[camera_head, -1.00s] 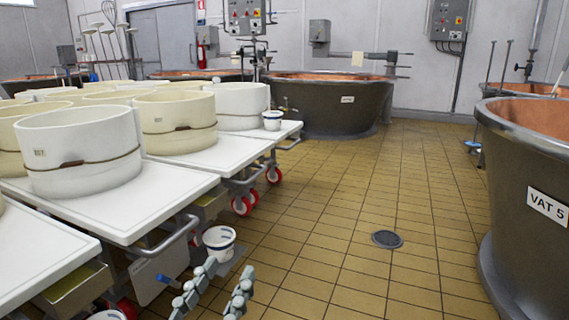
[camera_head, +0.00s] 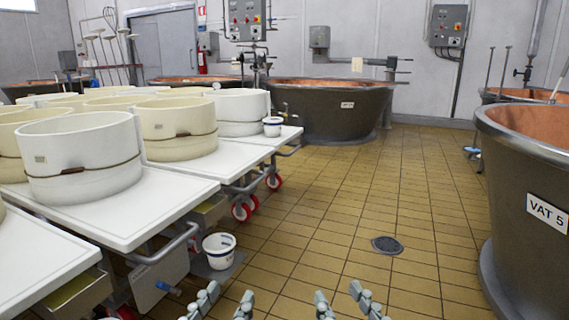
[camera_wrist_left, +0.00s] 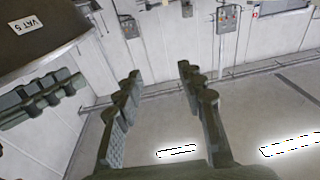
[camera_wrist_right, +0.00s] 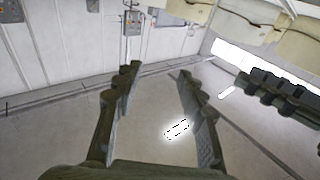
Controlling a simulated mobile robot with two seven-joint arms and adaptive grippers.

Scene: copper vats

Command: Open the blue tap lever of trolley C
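A blue tap lever (camera_head: 168,287) shows in the head view at the lower left, on a grey metal part under the near white-topped trolley (camera_head: 150,215). No letter can be read on the trolley, so I cannot tell whether it is C. My left gripper (camera_head: 222,303) is open and empty at the bottom edge, to the right of the lever and apart from it. My right gripper (camera_head: 343,303) is open and empty further right. In the left wrist view the left gripper (camera_wrist_left: 158,72) has its fingers apart. In the right wrist view the right gripper (camera_wrist_right: 158,74) does too.
A white bucket (camera_head: 219,251) stands low beside the trolley. A trolley bar (camera_head: 165,250) sticks out above the lever. Large cream moulds (camera_head: 85,165) stand on the trolleys. The VAT 5 tub (camera_head: 520,210) is at the right. The tiled floor (camera_head: 340,215) between is clear, with a drain (camera_head: 386,245).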

